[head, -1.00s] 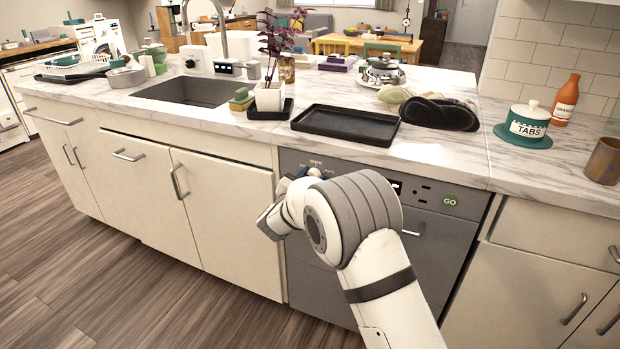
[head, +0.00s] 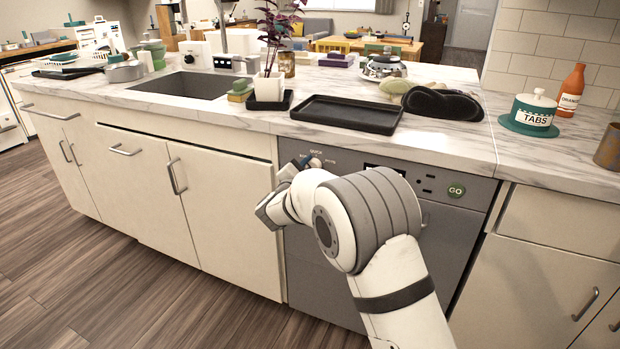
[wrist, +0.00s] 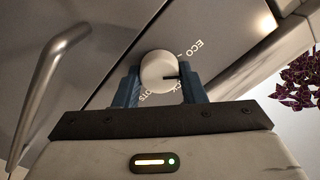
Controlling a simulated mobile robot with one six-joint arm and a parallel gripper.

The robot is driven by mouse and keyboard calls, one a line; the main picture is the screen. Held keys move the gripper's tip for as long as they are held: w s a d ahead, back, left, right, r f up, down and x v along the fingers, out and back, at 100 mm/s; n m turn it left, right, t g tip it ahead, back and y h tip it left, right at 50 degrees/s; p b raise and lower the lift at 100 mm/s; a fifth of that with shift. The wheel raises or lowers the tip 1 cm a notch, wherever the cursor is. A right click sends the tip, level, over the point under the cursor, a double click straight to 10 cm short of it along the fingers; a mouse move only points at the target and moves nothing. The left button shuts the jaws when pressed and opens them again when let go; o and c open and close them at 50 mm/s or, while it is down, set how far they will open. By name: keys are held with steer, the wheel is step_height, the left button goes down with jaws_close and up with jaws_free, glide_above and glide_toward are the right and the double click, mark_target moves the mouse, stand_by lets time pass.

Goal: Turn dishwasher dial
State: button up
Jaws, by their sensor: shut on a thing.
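The dishwasher (head: 445,250) is a grey front under the counter, with a control panel along its top edge. In the wrist view its round white dial (wrist: 158,70) has a dark pointer mark that points right, close to the right finger. Printed labels such as "ECO" stand around the dial. My gripper (wrist: 160,88) is shut on the dial, with one blue finger on each side of it. In the head view my gripper (head: 305,163) is at the left end of the panel, and my arm hides most of the dial.
A bar handle (wrist: 50,80) stands out from the dishwasher front near my gripper. A black tray (head: 345,115) and a potted plant (head: 268,88) stand on the counter above.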

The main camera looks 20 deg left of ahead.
steer(key=m+b, duration=0.9)
steer(key=shift+d+f, duration=0.1)
steer(key=shift+f, duration=0.15)
steer(key=shift+m+b, duration=0.3)
steer(key=o, duration=1)
steer(key=shift+s+r, duration=0.1)
